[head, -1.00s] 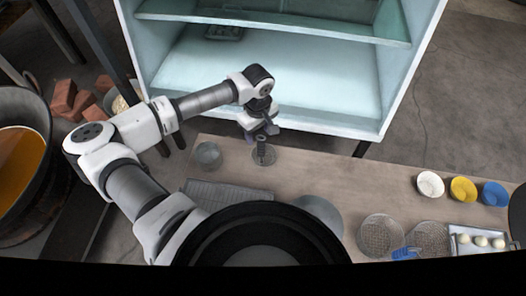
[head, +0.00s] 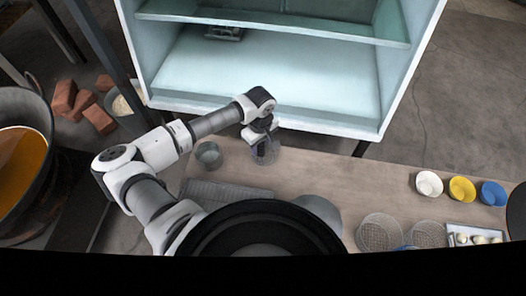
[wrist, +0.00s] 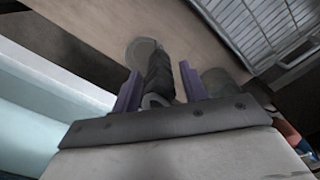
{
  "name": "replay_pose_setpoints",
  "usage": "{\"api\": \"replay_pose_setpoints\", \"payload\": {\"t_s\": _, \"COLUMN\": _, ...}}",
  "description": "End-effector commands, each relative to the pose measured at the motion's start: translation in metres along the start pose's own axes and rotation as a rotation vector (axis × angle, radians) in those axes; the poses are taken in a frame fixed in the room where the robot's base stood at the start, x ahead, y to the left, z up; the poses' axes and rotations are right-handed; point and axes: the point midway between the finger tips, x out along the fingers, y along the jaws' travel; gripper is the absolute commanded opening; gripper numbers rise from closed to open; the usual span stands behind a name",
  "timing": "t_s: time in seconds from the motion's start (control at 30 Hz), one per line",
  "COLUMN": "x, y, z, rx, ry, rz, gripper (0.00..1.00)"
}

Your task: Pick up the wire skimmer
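The wire skimmer (head: 270,156) is at the table's back edge, under my gripper (head: 262,140). The fingers are spread on either side of the handle, with narrow gaps visible. The grey round head shows beyond the handle.
A grey bowl (head: 208,155) stands just left of the skimmer. A grey wire rack (head: 228,191) lies nearer. White (head: 429,184), yellow (head: 462,189) and blue (head: 493,194) bowls stand at right. A pale glass cabinet (head: 290,85) rises behind. The table's middle is clear.

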Motion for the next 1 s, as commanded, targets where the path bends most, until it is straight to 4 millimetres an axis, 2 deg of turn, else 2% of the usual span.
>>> {"api": "replay_pose_setpoints", "payload": {"t_s": 0.03, "x": 0.000, "y": 0.000, "z": 0.000, "rx": 0.000, "ry": 0.000, "rz": 0.000, "gripper": 0.37}}
{"api": "replay_pose_setpoints", "payload": {"t_s": 0.3, "x": -0.001, "y": 0.000, "z": 0.000, "rx": 0.000, "ry": 0.001, "rz": 0.001, "gripper": 0.03}}
{"api": "replay_pose_setpoints", "payload": {"t_s": 0.67, "x": -0.007, "y": 0.000, "z": -0.001, "rx": -0.001, "ry": 0.003, "rz": 0.002, "gripper": 0.03}}
{"api": "replay_pose_setpoints", "payload": {"t_s": 0.87, "x": -0.031, "y": 0.001, "z": -0.001, "rx": 0.002, "ry": 0.005, "rz": 0.002, "gripper": 0.03}}
{"api": "replay_pose_setpoints", "payload": {"t_s": 1.0, "x": -0.062, "y": 0.000, "z": -0.002, "rx": 0.002, "ry": 0.007, "rz": 0.001, "gripper": 0.03}}
